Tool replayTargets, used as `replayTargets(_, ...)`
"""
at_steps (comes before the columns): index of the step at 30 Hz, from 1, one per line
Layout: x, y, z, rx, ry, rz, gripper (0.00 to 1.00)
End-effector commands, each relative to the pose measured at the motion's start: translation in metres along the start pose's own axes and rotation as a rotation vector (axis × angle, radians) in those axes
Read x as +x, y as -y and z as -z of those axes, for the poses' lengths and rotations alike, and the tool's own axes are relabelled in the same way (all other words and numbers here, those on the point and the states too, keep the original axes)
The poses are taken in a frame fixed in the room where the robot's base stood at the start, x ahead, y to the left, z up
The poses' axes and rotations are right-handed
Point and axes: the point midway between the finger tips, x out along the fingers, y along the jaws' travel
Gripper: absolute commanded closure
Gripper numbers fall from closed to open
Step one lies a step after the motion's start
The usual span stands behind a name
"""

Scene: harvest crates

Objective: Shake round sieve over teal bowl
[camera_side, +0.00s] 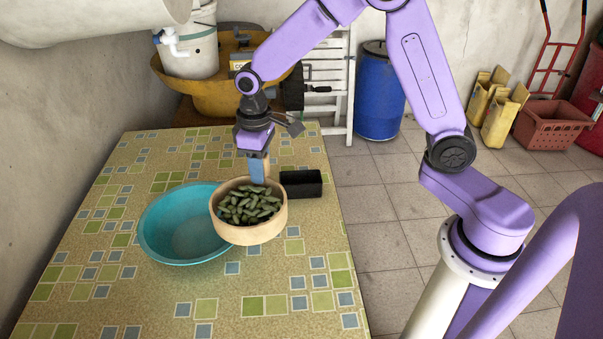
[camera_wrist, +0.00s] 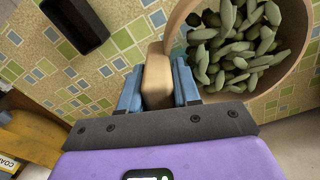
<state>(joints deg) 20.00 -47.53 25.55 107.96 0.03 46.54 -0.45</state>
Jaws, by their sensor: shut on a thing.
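The round sieve (camera_side: 249,232) has a pale wooden rim and holds many green, pod-like pieces (camera_side: 248,203). The pieces also show in the wrist view (camera_wrist: 240,45). My gripper (camera_side: 257,170) is shut on the sieve's wooden handle (camera_wrist: 157,75), with a blue finger on each side. The sieve looks about level, and in the side view it overlaps the right edge of the teal bowl (camera_side: 163,240). I cannot tell how high it is above the table. The visible inside of the bowl looks empty; its right part is hidden behind the sieve.
A black open box (camera_side: 303,184) stands on the tiled-pattern table (camera_side: 110,290), right of the sieve; it also shows in the wrist view (camera_wrist: 75,22). The table's front is clear. A yellow basin (camera_side: 170,75) with a white bucket (camera_side: 190,45) stands behind. A blue barrel (camera_side: 379,95) is on the floor.

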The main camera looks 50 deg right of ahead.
Motion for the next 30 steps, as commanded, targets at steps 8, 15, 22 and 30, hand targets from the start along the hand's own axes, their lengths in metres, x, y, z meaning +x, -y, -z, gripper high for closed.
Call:
replayTargets(8, 0.0, -0.009, 0.079, 0.119, -0.001, 0.0, 1.0)
replayTargets(15, 0.002, -0.018, 0.125, 0.204, -0.001, 0.001, 1.0)
replayTargets(22, 0.003, -0.022, 0.142, 0.243, -0.002, 0.001, 1.0)
replayTargets(30, 0.012, -0.023, 0.143, 0.247, 0.0, 0.001, 1.0)
